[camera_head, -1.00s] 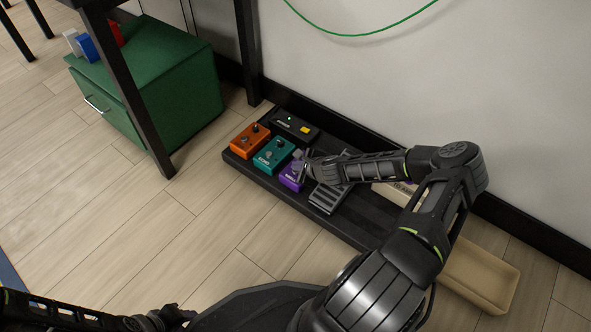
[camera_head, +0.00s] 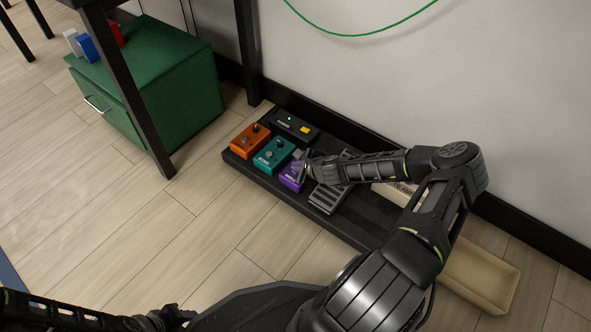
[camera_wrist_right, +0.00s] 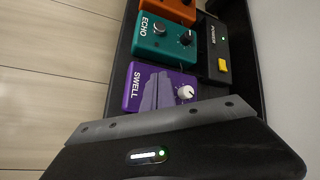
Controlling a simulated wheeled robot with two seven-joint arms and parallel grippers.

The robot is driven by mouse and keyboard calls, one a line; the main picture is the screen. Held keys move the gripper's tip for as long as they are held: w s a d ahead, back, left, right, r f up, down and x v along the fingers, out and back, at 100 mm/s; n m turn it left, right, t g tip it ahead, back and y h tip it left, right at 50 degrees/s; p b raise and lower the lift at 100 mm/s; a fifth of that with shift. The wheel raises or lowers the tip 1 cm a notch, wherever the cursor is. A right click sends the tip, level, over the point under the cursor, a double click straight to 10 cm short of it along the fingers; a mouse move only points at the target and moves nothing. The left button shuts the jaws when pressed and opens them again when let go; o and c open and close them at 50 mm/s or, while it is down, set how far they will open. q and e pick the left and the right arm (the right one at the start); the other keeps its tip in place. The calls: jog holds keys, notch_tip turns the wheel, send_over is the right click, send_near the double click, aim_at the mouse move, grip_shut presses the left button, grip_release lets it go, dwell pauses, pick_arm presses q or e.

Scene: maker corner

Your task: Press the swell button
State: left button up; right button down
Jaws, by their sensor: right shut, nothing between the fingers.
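The purple swell pedal (camera_head: 291,175) sits on the black pedalboard between the teal pedal and the grey treadle pedal. My right gripper (camera_head: 301,159) is shut and empty, over the pedal's far right part. Its grey edge (camera_wrist_right: 150,122) hides the pedal's near end in the wrist view. The button is hidden, and I cannot tell whether the gripper touches it. My left gripper (camera_head: 165,318) is at the bottom left, far from the pedals.
The black pedalboard (camera_head: 345,228) also carries a teal ECHO pedal (camera_head: 273,157), an orange pedal (camera_head: 250,141), a power unit (camera_head: 295,127) and a grey treadle pedal (camera_head: 327,199). A tan tray (camera_head: 480,278) lies to the right. A green cabinet (camera_head: 165,85) stands left; open floor lies in front.

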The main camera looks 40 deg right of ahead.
dwell(0.4)
jog(key=shift+f+b, duration=0.35)
jog(key=shift+f, duration=0.1)
jog(key=shift+r, duration=0.1)
jog(key=shift+r+p, duration=0.3)
jog(key=shift+p, duration=0.15)
notch_tip(320, 180, up, 6)
jog(key=p, duration=0.5)
